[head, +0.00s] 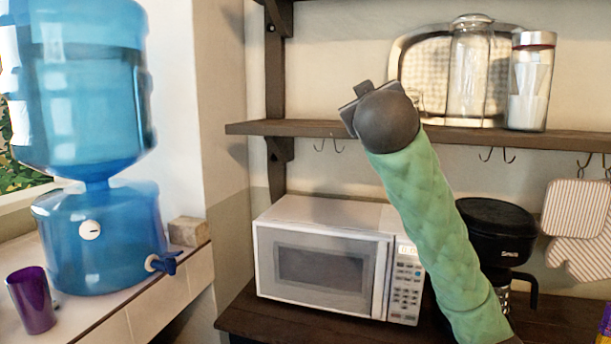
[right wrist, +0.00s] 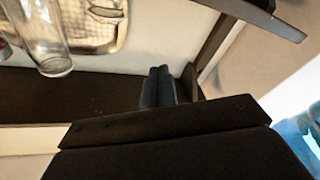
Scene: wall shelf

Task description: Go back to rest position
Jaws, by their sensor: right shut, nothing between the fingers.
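My right arm, in a green sleeve, reaches up in the middle of the head view, in front of the wall shelf (head: 310,128). Its dark wrist end is at shelf height and mostly hides the gripper there. In the right wrist view my right gripper (right wrist: 159,73) has its two fingers together, with nothing between them. The shelf board (right wrist: 70,95) shows behind the fingers in that view. I cannot tell how far the fingers are from it. My left gripper is not in view.
A glass jar (head: 468,75), a lidded jar (head: 531,85) and a tray (head: 408,60) stand on the shelf right of my wrist. A microwave (head: 322,262) and a black coffee maker (head: 495,232) are below. A blue water dispenser (head: 100,235) and purple cup (head: 32,298) stand left.

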